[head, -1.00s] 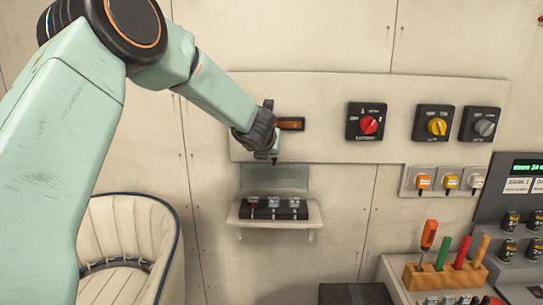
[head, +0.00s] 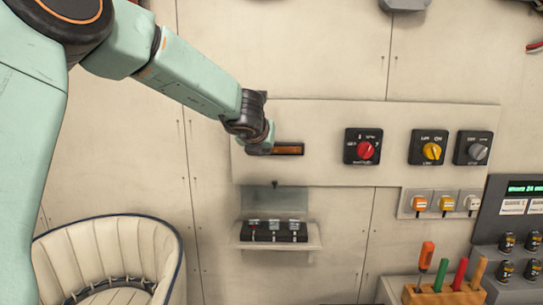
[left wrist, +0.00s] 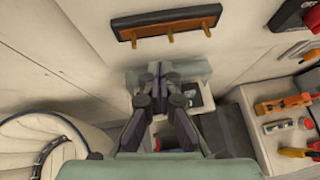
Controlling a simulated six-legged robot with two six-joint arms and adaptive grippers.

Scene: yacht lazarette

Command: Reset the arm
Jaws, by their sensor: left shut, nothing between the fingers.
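My left arm (head: 190,75) comes in from the upper left in the head view. Its wrist end is in front of the cream wall panel, at the left end of a dark-framed wooden peg bar (head: 290,149); whether it touches cannot be told. The fingers are hard to make out there. In the left wrist view my left gripper (left wrist: 155,70) is shut and empty, with the peg bar (left wrist: 168,28) beyond its fingertips. Below them is a small wall shelf (head: 280,241) with an open lid and a dark block with switches. My right gripper is not in view.
Red (head: 364,148), yellow (head: 432,149) and grey (head: 474,150) rotary switches sit on the panel at right. Below are orange and white plugs and a tool holder (head: 440,294). A cream padded seat (head: 115,260) stands lower left.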

